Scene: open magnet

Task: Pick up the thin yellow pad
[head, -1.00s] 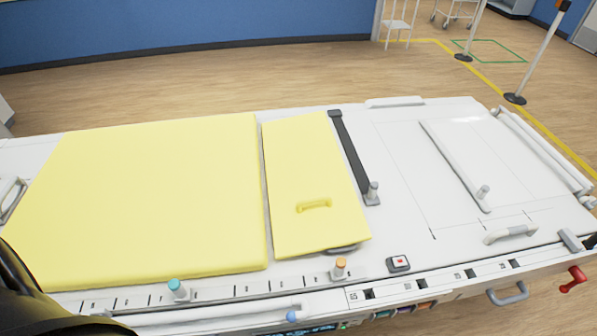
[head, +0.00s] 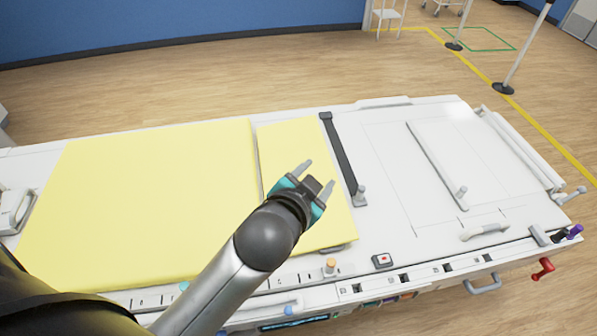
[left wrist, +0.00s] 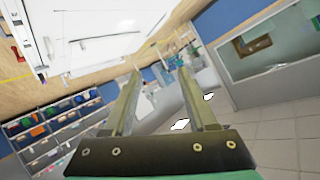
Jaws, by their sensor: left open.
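The thin yellow pad (head: 279,146) lies flat on the white table, right of a larger, thicker yellow pad (head: 140,190). My left gripper (head: 317,180) is open and empty, and in the head view it appears over the thin pad's middle. Its arm covers the pad's front left part and the handle seen there earlier. The left wrist view shows the two spread fingers (left wrist: 157,95) with nothing between them, facing the room rather than the pad. My right gripper is not in view.
A black strap (head: 341,155) and a grey knob (head: 360,195) stand right of the thin pad. A small box with a red mark (head: 383,261) and an orange-topped post (head: 330,267) are near the front edge. The table's right part has a raised white panel (head: 436,160).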

